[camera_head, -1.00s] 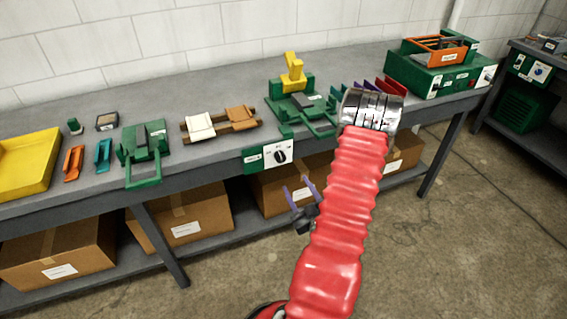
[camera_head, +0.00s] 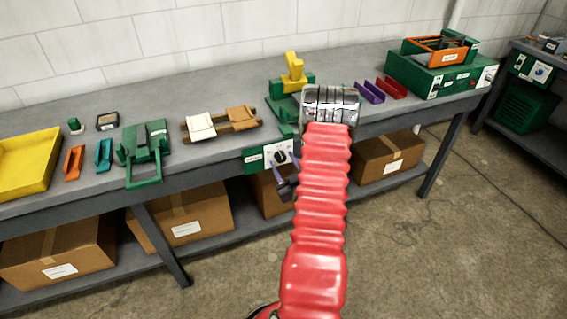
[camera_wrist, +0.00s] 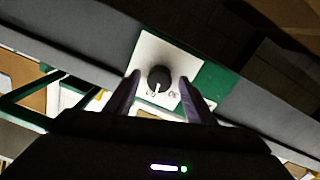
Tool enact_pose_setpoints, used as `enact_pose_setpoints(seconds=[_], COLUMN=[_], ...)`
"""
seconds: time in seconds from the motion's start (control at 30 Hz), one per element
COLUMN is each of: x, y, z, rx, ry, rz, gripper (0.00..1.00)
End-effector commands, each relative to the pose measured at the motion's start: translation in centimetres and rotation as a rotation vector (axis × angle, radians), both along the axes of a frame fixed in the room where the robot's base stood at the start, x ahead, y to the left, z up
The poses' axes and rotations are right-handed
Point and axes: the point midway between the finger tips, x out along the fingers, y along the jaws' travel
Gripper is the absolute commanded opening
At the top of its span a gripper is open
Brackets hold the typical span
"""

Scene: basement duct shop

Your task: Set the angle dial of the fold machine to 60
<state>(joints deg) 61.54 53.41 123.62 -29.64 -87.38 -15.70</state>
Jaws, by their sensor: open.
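The angle dial (camera_wrist: 159,79) is a round black knob with a pale pointer line on a white plate (camera_wrist: 150,52). It is on the green front panel (camera_wrist: 208,82) of the fold machine, at the bench's front edge. In the wrist view the knob sits between and beyond my two purple fingertips, with a gap on each side. The plate's markings are too small to read surely. My gripper (camera_head: 285,164) is open and in front of the dial in the head view, partly covering it. The fold machine (camera_head: 281,105), green with a yellow handle, is partly hidden by my arm.
Another green machine (camera_head: 146,150) with a protruding handle stands left on the bench. A wooden fixture (camera_head: 222,124) lies between. Purple (camera_head: 370,92) and red channels (camera_head: 392,88) lie to the right. Cardboard boxes (camera_head: 388,157) fill the lower shelf. Floor in front is clear.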

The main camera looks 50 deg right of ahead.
Motion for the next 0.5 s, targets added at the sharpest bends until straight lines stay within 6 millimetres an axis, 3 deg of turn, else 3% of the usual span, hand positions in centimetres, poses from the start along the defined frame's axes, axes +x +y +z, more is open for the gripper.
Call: enact_pose_setpoints(seconds=[0.3, 0.5], x=[0.25, 0.22], y=[-0.17, -0.17], z=[0.02, 0.02], rx=[0.000, 0.000], ry=[0.000, 0.000], rz=[0.000, 0.000], gripper=[0.49, 0.36])
